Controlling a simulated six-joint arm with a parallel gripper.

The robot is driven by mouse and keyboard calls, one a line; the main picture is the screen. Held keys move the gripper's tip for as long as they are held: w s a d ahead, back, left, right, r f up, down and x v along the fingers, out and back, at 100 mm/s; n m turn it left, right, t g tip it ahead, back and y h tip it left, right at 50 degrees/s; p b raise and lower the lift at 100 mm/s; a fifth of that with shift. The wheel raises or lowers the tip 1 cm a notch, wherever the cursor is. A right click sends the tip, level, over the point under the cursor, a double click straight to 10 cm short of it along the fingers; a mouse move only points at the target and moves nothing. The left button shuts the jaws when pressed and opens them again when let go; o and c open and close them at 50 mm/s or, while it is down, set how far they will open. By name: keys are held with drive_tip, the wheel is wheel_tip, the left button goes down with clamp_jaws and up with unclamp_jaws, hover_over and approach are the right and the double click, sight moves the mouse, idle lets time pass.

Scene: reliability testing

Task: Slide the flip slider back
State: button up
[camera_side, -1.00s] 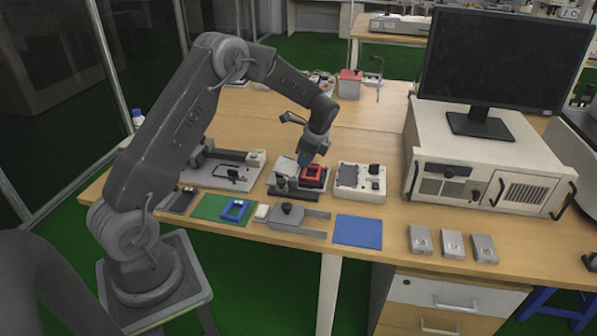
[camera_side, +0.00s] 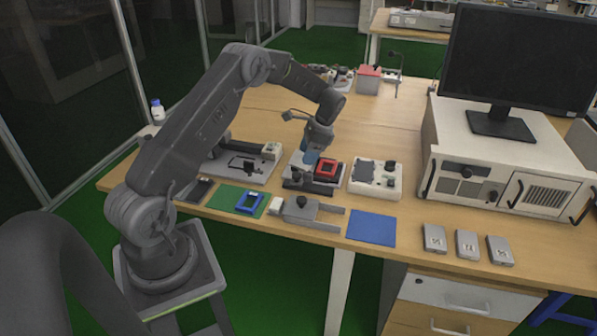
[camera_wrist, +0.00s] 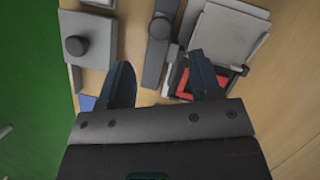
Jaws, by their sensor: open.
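A grey fixture with a red square frame (camera_side: 327,171) stands mid-table in the side view and looks like the flip slider. In the wrist view the red frame (camera_wrist: 211,84) is partly behind the right finger. A dark bar with a round knob (camera_wrist: 160,27) lies to its left there. My gripper (camera_side: 311,157) is just above the fixture's back left part, left of the red frame. In the wrist view my gripper (camera_wrist: 163,78) is open, with the bar's near end between its fingers in the picture. Nothing is held; contact cannot be told.
A grey plate with a knob (camera_side: 302,208) is in front, with a blue mat (camera_side: 371,229) right of it. A blue frame (camera_side: 249,203) lies on a green mat at left. A white box (camera_side: 375,178) stands close on the right. A computer (camera_side: 500,165) is further right.

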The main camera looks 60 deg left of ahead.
sight(297, 174)
drive_tip(key=x, duration=0.7)
drive_tip(key=shift+s+f, duration=0.15)
drive_tip(key=shift+f, duration=0.2)
clamp_jaws()
